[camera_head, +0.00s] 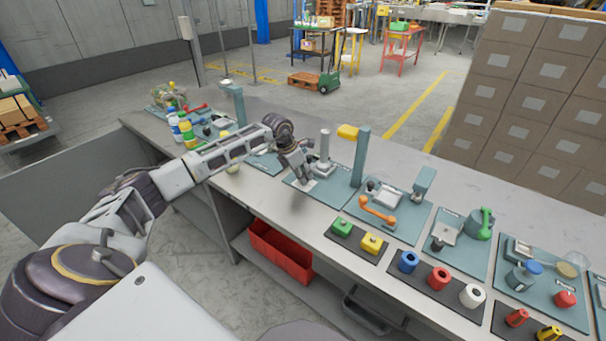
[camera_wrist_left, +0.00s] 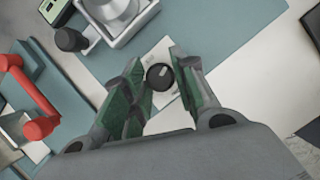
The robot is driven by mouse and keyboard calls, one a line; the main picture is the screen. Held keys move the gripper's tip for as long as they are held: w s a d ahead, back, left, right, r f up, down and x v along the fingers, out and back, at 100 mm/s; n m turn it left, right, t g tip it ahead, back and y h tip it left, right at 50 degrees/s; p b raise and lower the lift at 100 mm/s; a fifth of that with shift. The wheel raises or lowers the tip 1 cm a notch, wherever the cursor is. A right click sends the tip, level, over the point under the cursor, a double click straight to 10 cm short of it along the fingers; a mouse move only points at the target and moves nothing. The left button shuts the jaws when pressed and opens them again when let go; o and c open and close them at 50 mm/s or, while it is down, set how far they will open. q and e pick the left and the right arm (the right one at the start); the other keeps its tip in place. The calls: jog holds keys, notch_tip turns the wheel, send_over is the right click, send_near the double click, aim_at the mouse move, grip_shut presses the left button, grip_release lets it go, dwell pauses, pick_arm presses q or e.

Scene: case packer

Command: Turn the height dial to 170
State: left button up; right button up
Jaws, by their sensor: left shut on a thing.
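The height dial (camera_wrist_left: 160,76) is a small dark round knob with a light mark, set on a white plate (camera_wrist_left: 158,52) in the left wrist view. The scale figures are too small to read. My left gripper (camera_wrist_left: 156,72) has its green-padded fingers on both sides of the knob and is shut on it. In the head view my left gripper (camera_head: 303,178) points down at the front of a teal station mat, beside a grey post (camera_head: 324,150). The dial is mostly hidden there. My right gripper is not in view.
An orange crank (camera_head: 377,211) and a teal post with a yellow head (camera_head: 359,155) stand right of the gripper. Green and yellow blocks (camera_head: 371,243) lie near the bench front. A red crank (camera_wrist_left: 30,98) shows left in the wrist view. A red bin (camera_head: 280,254) sits below the bench.

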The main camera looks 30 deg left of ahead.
pick_arm(q)
jog(key=shift+n, duration=0.6)
jog(key=shift+d+n+t+y, duration=0.1)
jog(key=shift+n+t+y, duration=0.35)
jog(key=shift+n, duration=0.75)
jog(key=shift+n+y+b, duration=0.3)
jog(key=shift+n+y, duration=0.05)
jog(key=shift+n, duration=0.25)
jog(key=shift+n+y, duration=0.3)
jog(key=shift+n, duration=0.3)
jog(key=shift+d+n+y+b, duration=0.1)
jog(key=shift+n+y+b, duration=0.35)
jog(key=shift+n, duration=0.45)
jog(key=shift+n+b, duration=0.3)
jog(key=shift+n, duration=0.3)
jog(key=shift+n+g+y+b, duration=0.3)
jog(key=shift+n+y, duration=0.25)
jog(key=shift+n, duration=0.45)
jog(key=shift+d+n+g+y+b, duration=0.1)
jog(key=shift+n+g+y+b, duration=0.3)
jog(key=shift+n, duration=1.1)
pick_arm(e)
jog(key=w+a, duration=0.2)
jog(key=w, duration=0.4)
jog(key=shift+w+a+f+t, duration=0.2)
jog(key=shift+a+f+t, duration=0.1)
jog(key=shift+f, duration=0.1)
